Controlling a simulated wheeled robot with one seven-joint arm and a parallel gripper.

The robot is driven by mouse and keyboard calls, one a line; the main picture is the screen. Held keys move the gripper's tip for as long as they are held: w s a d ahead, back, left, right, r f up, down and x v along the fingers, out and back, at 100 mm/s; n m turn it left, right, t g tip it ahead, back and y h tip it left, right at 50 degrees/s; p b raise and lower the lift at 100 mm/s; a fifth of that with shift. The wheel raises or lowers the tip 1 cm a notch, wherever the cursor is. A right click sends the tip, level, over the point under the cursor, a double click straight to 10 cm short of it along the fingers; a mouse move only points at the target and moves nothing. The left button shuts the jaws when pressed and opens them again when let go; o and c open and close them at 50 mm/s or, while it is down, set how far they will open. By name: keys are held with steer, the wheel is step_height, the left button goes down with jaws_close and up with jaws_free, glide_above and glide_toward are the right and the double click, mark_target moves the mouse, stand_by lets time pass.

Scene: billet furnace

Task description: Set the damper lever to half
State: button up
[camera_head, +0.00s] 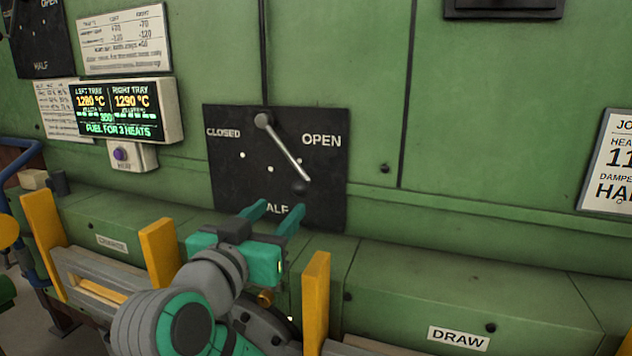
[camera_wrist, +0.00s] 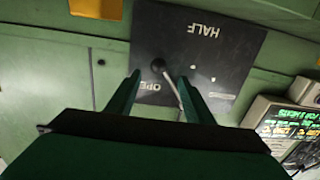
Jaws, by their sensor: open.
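The damper lever (camera_head: 284,149) is a pale rod on a black plate (camera_head: 230,180) marked CLOSED, OPEN and HALF. It slants down and right from its top pivot, on the OPEN side, and ends in a dark round knob (camera_head: 299,187). My gripper (camera_head: 281,206) is open and empty, low in front of the plate, its fingers partly covering the HALF label. In the wrist view, the knob (camera_wrist: 158,65) appears between and just beyond the open fingertips of my gripper (camera_wrist: 160,76). I cannot tell the depth gap. The lever rod (camera_wrist: 174,90) is partly hidden by a finger.
A display (camera_head: 125,110) shows tray temperatures, with a purple button (camera_head: 120,154) below it. Yellow posts (camera_head: 316,295) stand either side of my arm. A green ledge (camera_head: 450,275) runs below the plate. A sign (camera_head: 608,165) at right is partly cut off.

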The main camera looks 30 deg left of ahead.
mark_target(298, 193)
steer(key=x, duration=1.1)
steer(key=shift+w, duration=0.35)
steer(key=shift+d, duration=0.1)
steer(key=shift+s, duration=0.15)
jaws_close()
